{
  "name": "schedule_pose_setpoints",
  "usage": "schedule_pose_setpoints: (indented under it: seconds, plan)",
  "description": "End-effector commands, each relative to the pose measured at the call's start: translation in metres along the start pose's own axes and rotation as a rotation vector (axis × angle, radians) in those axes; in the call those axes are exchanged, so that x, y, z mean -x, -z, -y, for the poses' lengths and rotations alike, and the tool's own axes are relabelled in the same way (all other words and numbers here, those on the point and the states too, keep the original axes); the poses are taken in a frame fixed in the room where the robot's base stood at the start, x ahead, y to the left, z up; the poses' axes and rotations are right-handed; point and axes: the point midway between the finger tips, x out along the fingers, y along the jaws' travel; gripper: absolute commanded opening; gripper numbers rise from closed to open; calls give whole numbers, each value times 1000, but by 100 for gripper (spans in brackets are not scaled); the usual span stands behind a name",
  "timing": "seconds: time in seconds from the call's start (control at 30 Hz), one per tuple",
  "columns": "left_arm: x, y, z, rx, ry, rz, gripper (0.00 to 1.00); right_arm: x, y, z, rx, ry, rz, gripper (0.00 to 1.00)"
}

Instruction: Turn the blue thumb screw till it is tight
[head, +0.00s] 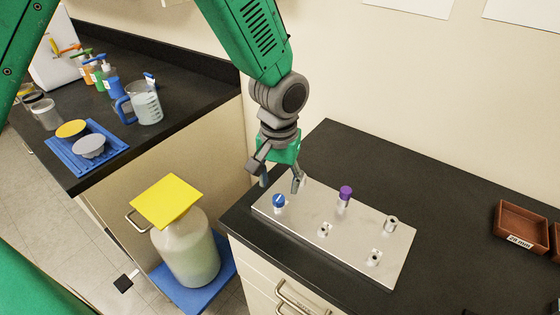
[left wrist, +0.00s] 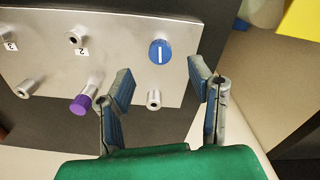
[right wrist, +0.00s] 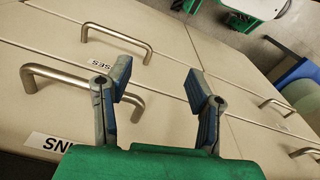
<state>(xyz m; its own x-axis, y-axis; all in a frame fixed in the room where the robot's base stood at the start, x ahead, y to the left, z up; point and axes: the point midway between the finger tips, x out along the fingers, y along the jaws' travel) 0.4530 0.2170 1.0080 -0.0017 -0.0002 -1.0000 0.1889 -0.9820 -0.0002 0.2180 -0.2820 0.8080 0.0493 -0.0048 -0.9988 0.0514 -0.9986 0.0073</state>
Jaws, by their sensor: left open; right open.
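The blue thumb screw (head: 279,201) stands at the left end of a silver metal plate (head: 318,259) on the black bench. Its round blue head with a white line shows in the left wrist view (left wrist: 160,52). My left gripper (head: 281,182) is open and empty, just above and behind the blue screw in the head view. In the left wrist view its fingers (left wrist: 160,82) are spread, with the blue head beyond the tips and between their lines, not touched. My right gripper (right wrist: 158,82) is open and empty in front of drawer fronts.
A purple knob (head: 345,193) stands on the plate near the blue screw, close to one left finger in the left wrist view. Several bare metal posts (head: 391,224) are on the plate. A brown tray (head: 521,227) sits at right. Drawer handles (right wrist: 117,38) are near my right gripper.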

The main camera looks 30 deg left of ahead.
Motion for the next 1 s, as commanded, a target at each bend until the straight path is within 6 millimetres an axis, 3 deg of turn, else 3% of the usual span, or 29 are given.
schedule_pose_setpoints:
  seconds: [0.1, 0.3, 0.73, 0.87, 0.97, 1.0]
  plan:
    - [-23, -1, 0, 1, 2, 4, 48, 0, 0, 0, 0, 0, 0, 48]
    - [-48, 0, 0, 1, 1, 1, 48, 0, 0, 0, 0, 0, 0, 48]
    - [-56, 0, 0, 2, 0, -1, 48, 0, 0, 0, 0, 0, 0, 48]
    - [-56, 0, 0, 2, 0, -1, 2, 0, 0, 0, 0, 0, 0, 48]
    - [-56, 0, 0, 1, 0, -1, 0, 0, 0, 0, 0, 0, 0, 48]
    - [-56, 0, 0, 2, 0, -1, 9, 0, 0, 0, 0, 0, 0, 48]
